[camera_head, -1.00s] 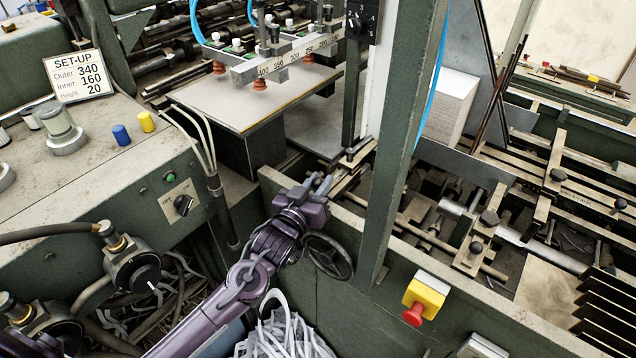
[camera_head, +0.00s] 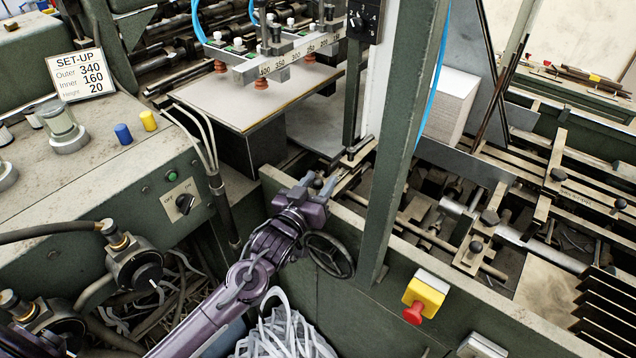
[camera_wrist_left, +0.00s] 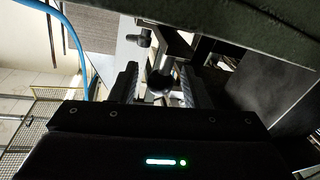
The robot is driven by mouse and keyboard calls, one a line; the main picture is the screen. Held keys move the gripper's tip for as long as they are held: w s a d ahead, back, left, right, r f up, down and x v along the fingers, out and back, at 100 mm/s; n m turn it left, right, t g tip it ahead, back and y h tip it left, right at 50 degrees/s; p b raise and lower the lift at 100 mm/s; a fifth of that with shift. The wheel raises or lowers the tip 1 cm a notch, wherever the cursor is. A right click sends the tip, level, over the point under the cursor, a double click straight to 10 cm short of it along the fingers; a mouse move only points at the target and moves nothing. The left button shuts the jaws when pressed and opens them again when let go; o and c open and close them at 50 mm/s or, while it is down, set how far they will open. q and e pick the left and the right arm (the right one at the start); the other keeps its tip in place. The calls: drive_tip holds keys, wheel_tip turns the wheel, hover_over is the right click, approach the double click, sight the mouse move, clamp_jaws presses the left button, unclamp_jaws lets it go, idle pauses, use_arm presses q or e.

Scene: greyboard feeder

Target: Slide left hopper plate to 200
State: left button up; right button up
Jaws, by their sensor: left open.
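My left gripper (camera_head: 319,184) is open at the green machine wall's top edge, just left of the green upright post. In the left wrist view its two ridged fingers (camera_wrist_left: 160,88) stand apart, with a dark rounded knob (camera_wrist_left: 160,80) between them. I cannot tell whether they touch it. The flat metal plate and bracket (camera_head: 352,158) by the fingertips seem to belong to the left hopper, but I cannot make out which part is the hopper plate. A scale bar with printed numbers (camera_head: 290,60) runs above the grey board (camera_head: 240,90). My right gripper is not in view.
A handwheel (camera_head: 329,256) sits just below my left gripper. The green post (camera_head: 405,150) rises close to its right. A yellow box with a red stop button (camera_head: 424,296) is on the front wall. A set-up card (camera_head: 80,75) reads Outer 340, Inner 160, Height 20.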

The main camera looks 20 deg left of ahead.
use_arm(q)
drive_tip(key=s, duration=0.2)
drive_tip(key=s+b, duration=0.1)
drive_tip(key=s, duration=0.1)
drive_tip(key=s+a+b, duration=0.1)
drive_tip(key=s, duration=0.2)
drive_tip(key=shift+f, duration=0.1)
drive_tip(key=shift+s+a, duration=0.1)
drive_tip(key=shift+s, duration=0.25)
